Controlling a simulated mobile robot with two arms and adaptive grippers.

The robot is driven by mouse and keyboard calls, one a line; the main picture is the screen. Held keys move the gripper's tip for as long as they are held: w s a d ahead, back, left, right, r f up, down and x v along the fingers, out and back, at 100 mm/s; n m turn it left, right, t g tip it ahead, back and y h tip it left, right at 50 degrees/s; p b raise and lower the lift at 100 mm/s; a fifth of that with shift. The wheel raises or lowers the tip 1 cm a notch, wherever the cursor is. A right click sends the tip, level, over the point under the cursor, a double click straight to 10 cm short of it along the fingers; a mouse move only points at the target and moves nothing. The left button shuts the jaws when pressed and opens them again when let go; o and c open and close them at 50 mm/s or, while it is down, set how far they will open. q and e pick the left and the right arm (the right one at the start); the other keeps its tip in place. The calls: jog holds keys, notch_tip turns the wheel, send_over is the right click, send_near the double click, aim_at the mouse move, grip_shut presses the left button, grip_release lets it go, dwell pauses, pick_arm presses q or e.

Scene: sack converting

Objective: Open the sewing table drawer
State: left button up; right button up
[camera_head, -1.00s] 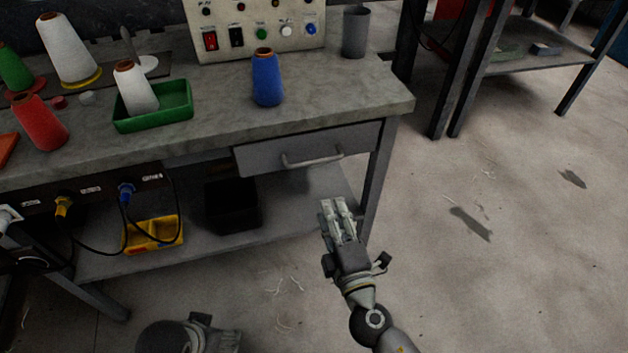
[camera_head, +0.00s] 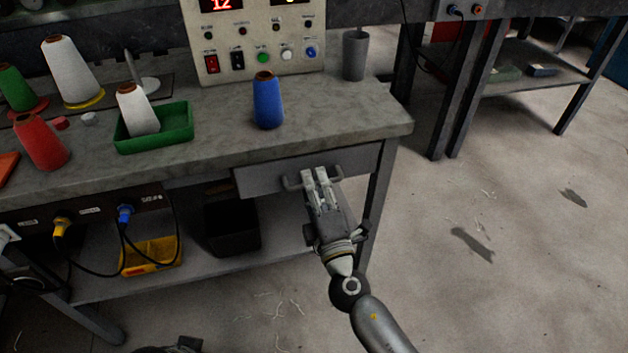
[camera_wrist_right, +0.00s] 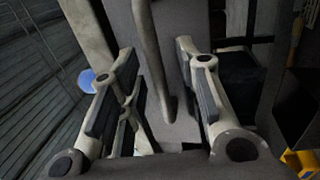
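The sewing table drawer (camera_head: 262,178) is a grey front under the right part of the worktop, and it looks closed. In the right wrist view the handle (camera_wrist_right: 151,50) runs between the two spread fingers of the gripper (camera_wrist_right: 155,52). A gap shows on both sides of the bar, so the fingers are around it but not clamped. My left gripper's fingers do not show; only a small dark part of mine is at the bottom edge of the head view.
On the sewing table (camera_head: 210,150) stand a blue thread cone (camera_head: 267,102), a green tray (camera_head: 172,132), a control box (camera_head: 255,45) and a grey cup (camera_head: 355,55). The lower shelf holds a black bin (camera_head: 232,228) and a yellow bin (camera_head: 150,257). Floor at right is open.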

jog(key=shift+w+a, duration=0.1)
jog(key=shift+w, duration=0.2)
grip_shut()
jog(key=shift+s, duration=0.1)
